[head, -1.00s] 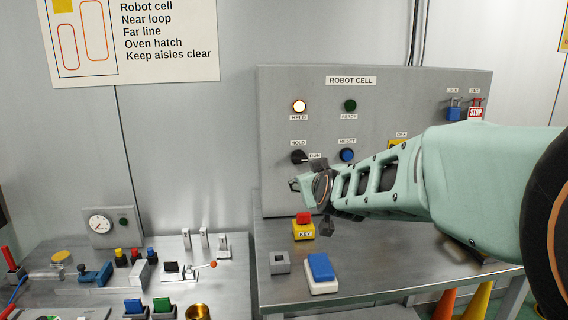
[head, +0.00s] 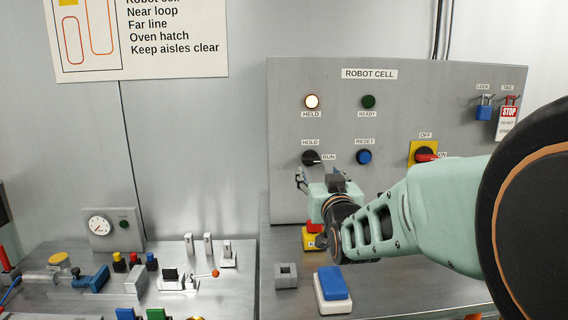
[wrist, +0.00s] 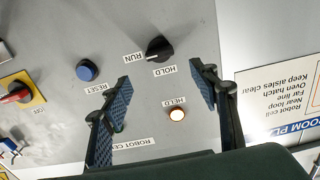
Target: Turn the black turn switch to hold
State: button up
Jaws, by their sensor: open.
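The black turn switch (head: 311,158) is on the grey ROBOT CELL panel, between a HOLD label at its upper left and a RUN label to its right. Its pointer line is towards RUN. In the wrist view the switch (wrist: 159,49) shows upside down, beyond the fingers, with its white line towards the RUN label. My gripper (head: 318,180) is just below and in front of the switch in the head view. In the wrist view my gripper (wrist: 162,88) is open and empty, its two fingers wide apart, not touching the switch.
The HELD lamp (head: 312,101) is lit; the green READY lamp (head: 369,101) looks dark. The blue RESET button (head: 364,157) is right of the switch, and a red-and-yellow OFF/ON switch (head: 424,155) further right. A blue-and-white block (head: 332,290) stands on the bench below.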

aim_at(312, 160)
jog(key=w, duration=1)
jog(key=shift+w+p, duration=0.3)
jog(key=shift+p, duration=0.05)
jog(key=c, duration=1.2)
jog(key=shift+o, duration=0.2)
